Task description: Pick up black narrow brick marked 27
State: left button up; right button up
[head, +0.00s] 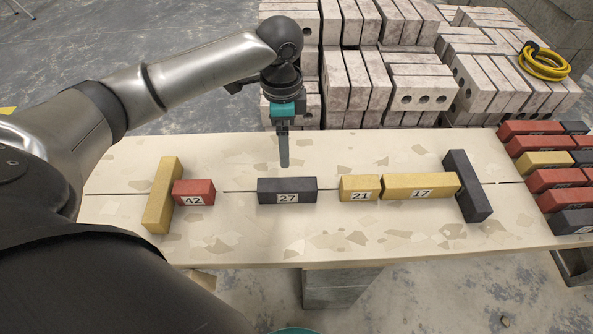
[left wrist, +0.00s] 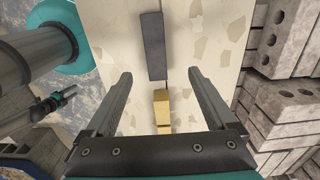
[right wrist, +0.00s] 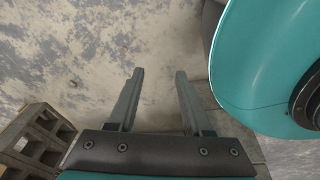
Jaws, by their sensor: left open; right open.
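The black narrow brick marked 27 (head: 287,190) lies on the pale stone-patterned table, near the middle of the row. My left gripper (head: 284,164) is above the table just behind this brick, pointing down; one finger hides the other in the head view. In the left wrist view the left gripper (left wrist: 160,78) is open and empty, with a dark brick (left wrist: 152,45) beyond its fingertips, apart from them, and a yellow brick (left wrist: 162,105) lower between the fingers. My right gripper (right wrist: 158,75) is open and empty over the concrete floor, away from the table.
A red brick marked 42 (head: 194,193) and an end yellow brick (head: 163,195) stand left. Yellow bricks marked 21 (head: 359,188) and 17 (head: 420,186), then a black brick (head: 467,186), stand right. Stacked bricks (head: 560,179) fill the right end. Grey blocks (head: 425,90) stand behind.

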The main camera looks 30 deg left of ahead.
aim_at(287, 184)
pick_arm(q)
jog(key=f, duration=0.1)
jog(key=f+b, duration=0.1)
jog(key=f, duration=0.2)
jog(key=shift+s+f+b, duration=0.25)
jog(key=shift+s+b, duration=0.1)
jog(key=shift+f+b, duration=0.85)
jog(key=shift+f, duration=1.05)
jog(key=shift+d+f+b, duration=0.2)
jog(key=shift+f+b, duration=0.7)
jog(key=shift+f, duration=0.65)
jog(key=shift+s+d+f+b, duration=0.1)
jog(key=shift+f+b, duration=0.4)
jog(key=shift+f, duration=0.3)
jog(key=shift+f+b, duration=0.45)
jog(key=shift+f, duration=0.4)
pick_arm(e)
jog(key=w+a+r, duration=0.7)
jog(key=w, duration=0.2)
jog(key=shift+w+y, duration=0.4)
pick_arm(q)
jog(key=shift+c, duration=0.3)
grip_shut()
jog(key=shift+r, duration=0.1)
